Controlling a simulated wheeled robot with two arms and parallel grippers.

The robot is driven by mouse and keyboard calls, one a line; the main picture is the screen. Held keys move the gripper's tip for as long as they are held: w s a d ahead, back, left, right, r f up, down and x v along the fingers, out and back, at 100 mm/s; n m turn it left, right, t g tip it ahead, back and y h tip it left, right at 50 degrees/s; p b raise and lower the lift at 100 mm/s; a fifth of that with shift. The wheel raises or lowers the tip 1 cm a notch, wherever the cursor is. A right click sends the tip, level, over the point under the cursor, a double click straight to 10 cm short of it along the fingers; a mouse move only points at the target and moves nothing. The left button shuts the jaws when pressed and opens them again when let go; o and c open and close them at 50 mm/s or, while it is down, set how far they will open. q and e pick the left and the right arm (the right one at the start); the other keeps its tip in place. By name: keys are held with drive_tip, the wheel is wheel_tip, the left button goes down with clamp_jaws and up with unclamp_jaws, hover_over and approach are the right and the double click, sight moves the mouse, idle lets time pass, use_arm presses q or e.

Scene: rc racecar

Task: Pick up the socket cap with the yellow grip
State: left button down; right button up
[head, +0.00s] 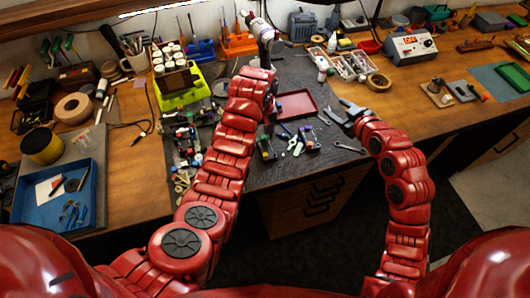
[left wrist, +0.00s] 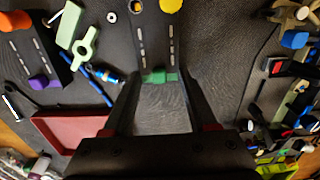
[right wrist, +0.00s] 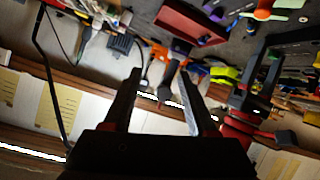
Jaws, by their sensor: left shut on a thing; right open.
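A round yellow piece (left wrist: 200,8) shows at the top edge of the left wrist view; I cannot tell whether it is the socket cap's grip. An orange-yellow piece (left wrist: 18,20) sits on a black slotted part at the left. My left gripper (left wrist: 160,80) has its fingertips on either side of a green-ended black slotted part (left wrist: 155,40) and is shut on it. In the head view my left arm mostly hides this gripper. My right gripper (head: 346,112) is open and empty near the mat's right side; its spread fingers show in the right wrist view (right wrist: 160,75).
A red tray (head: 295,104) lies on the dark mat, close to my left gripper. Loose tools and coloured parts cover the mat's left side. A green-yellow bin (head: 181,96) stands behind them. A blue tray (head: 48,207) is at far left. A tape roll (head: 379,82) lies at right.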

drive_tip(key=w+d+r+t+h, duration=0.15)
drive_tip(key=d+r+t, duration=0.3)
drive_tip(key=r, duration=0.45)
drive_tip(key=w+d+r+t+h, duration=0.1)
drive_tip(key=d+r+t+h, duration=0.25)
drive_tip(key=d+r, duration=0.35)
drive_tip(key=s+a+r+n+y, duration=0.4)
drive_tip(key=a+n+y, duration=0.3)
drive_tip(key=n+y, duration=0.15)
drive_tip(key=s+a+r+n+y, duration=0.4)
drive_tip(key=a+r+n+y, duration=0.1)
drive_tip(key=a+n+y, duration=0.3)
drive_tip(key=s+a+f+n+g+y, duration=0.3)
drive_tip(key=s+a+f+n+g, duration=0.2)
drive_tip(key=a+f+n+g, duration=0.35)
drive_tip(key=n+g+h, duration=0.8)
drive_tip(key=n+h, duration=0.4)
drive_tip(key=h, duration=0.2)
hover_over(268, 156)
drive_tip(key=s+d, duration=0.2)
drive_tip(key=d, duration=0.1)
wheel_tip(268, 156, down, 22)
drive_tip(key=shift+y, duration=0.25)
drive_tip(key=shift+x, duration=3.3)
drive_tip(key=shift+s, duration=0.15)
